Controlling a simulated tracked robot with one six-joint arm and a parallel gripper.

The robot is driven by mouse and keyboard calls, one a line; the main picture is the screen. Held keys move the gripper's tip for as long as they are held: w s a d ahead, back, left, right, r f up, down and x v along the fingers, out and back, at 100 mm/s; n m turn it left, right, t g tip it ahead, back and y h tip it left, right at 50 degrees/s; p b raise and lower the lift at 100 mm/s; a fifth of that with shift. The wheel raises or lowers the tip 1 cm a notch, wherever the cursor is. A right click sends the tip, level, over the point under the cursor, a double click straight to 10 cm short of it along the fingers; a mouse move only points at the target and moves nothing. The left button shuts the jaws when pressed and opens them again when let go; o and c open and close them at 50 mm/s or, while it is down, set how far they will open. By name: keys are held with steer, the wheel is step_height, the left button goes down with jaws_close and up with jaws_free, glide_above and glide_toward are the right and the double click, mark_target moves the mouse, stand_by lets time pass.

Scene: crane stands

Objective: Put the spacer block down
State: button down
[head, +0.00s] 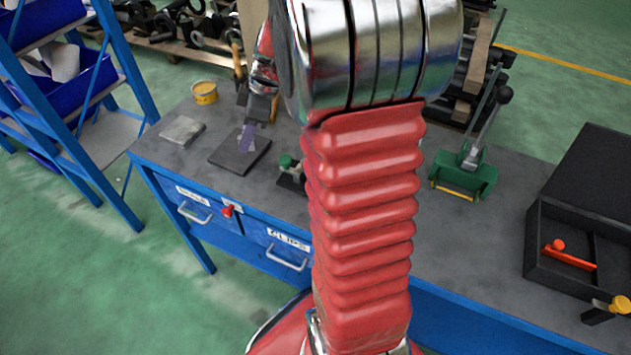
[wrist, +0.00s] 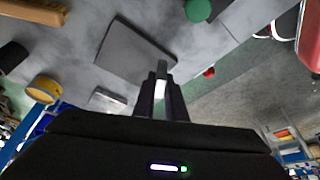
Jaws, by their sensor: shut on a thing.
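My gripper (head: 258,108) hangs over the left part of the workbench, partly hidden behind my red arm in the head view. Its fingers (wrist: 161,92) are close together in the wrist view, shut on the spacer block. The block is a narrow, purple-grey piece (head: 247,137) pointing down below the fingers; its pale end shows between them in the wrist view (wrist: 161,70). Below it lies a flat dark grey pad (head: 228,158), also seen in the wrist view (wrist: 125,60). I cannot tell whether the block touches the pad.
On the bench (head: 470,240) are a yellow tin (head: 205,93), a flat grey piece (head: 182,131), a green-topped item (head: 288,170), a green stand (head: 466,172) and a black open box (head: 540,275). A blue rack (head: 125,70) stands at left.

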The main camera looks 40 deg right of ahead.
steer(key=s+d+n, duration=0.1)
steer(key=s+n, duration=0.1)
steer(key=s+d+r+n+g, duration=0.1)
steer(key=s+d+n, duration=0.1)
steer(key=s, duration=0.1)
steer(key=s+d+r+n+g, duration=0.1)
steer(key=s+d, duration=0.1)
steer(key=shift+s+n+y, duration=0.35)
steer(key=shift+n+y, duration=0.05)
steer(key=s+d+r+n+g, duration=0.2)
steer(key=s+r+n, duration=0.1)
steer(key=s+n, duration=0.3)
steer(key=shift+s+d+g, duration=0.3)
steer(key=shift+s+d, duration=0.1)
steer(key=shift+s, duration=0.8)
steer(key=shift+f, duration=3.15)
steer(key=shift+f, duration=0.1)
steer(key=shift+f, duration=1.8)
